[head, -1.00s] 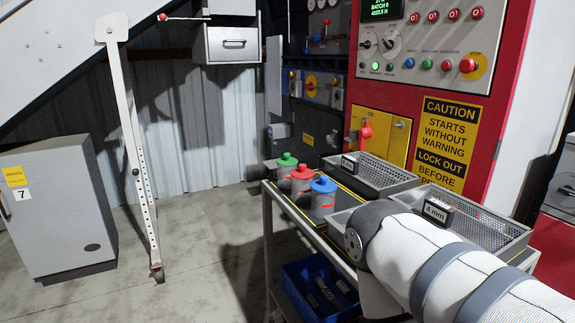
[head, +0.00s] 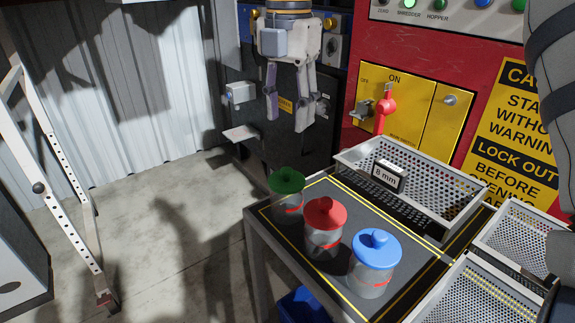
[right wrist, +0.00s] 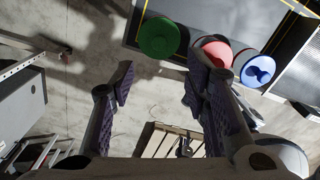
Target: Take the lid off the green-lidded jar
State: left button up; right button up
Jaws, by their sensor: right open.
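The green-lidded jar (head: 288,208) is a clear jar with a red band and a round green lid (head: 287,180). It stands upright at the left end of a row of jars on a dark mat, with its lid on. My right gripper (head: 287,115) points down, open and empty, above the lid and apart from it. In the right wrist view, the green lid (right wrist: 159,37) lies beyond the gap between the two spread fingers (right wrist: 157,82). My left gripper is out of view.
A red-lidded jar (head: 324,237) and a blue-lidded jar (head: 373,276) stand close beside it. A perforated tray (head: 440,200) labelled 8 mm is behind them, with more trays at right. A red machine with a yellow panel (head: 434,118) stands behind the table.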

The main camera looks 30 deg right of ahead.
aim_at(286, 169)
jog(key=f, duration=1.1)
jog(key=shift+a+f, duration=0.25)
jog(key=shift+f, duration=0.15)
jog(key=c, duration=0.9)
